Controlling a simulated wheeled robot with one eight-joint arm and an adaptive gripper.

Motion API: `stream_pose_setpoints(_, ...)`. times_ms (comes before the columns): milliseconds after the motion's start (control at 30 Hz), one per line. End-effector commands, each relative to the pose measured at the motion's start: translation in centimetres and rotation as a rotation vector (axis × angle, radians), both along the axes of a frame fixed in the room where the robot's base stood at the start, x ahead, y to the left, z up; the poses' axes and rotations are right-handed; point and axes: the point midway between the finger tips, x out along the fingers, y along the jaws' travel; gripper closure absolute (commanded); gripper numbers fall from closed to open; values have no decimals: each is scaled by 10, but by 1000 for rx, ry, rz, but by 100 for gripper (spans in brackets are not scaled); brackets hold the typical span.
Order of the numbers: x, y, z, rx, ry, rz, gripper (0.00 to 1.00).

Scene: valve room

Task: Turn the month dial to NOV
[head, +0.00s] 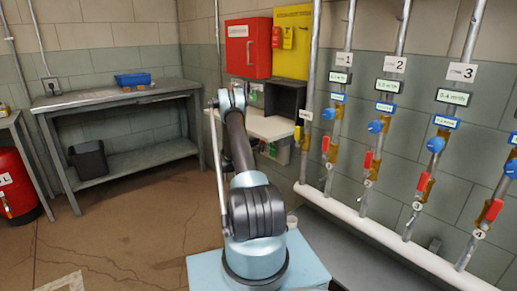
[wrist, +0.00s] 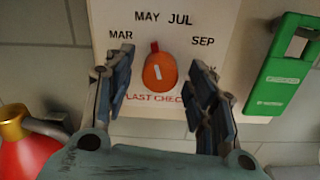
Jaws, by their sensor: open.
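The month dial (wrist: 159,73) is an orange knob on a pale wall plate (wrist: 222,20) in the wrist view. A small red tab at its top points up, roughly between MAY and JUL. MAR, MAY, JUL and SEP are readable around it, with "LAST CHECK" in red below. My gripper (wrist: 160,68) is open, one finger on each side of the dial, with visible gaps to the knob; depth is hard to tell.
A green holder (wrist: 285,75) is right of the plate; a red object with a yellow neck (wrist: 30,135) is at lower left. In the head view, a white bench (head: 262,128), a red box (head: 248,48) and valve pipes (head: 335,130) stand near my arm.

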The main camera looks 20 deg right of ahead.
Motion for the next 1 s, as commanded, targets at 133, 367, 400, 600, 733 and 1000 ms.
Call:
stream_pose_setpoints(133,0,0,0,0,0,0,67)
stream_pose_setpoints(367,-1,1,0,0,0,-2,93)
stream_pose_setpoints(400,-1,0,0,1,-1,-2,94)
stream_pose_setpoints(600,-1,-3,0,11,-28,-3,94)
stream_pose_setpoints(733,-1,-3,0,29,-78,-4,94)
stream_pose_setpoints(1000,-1,-4,-1,100,-271,-5,94)
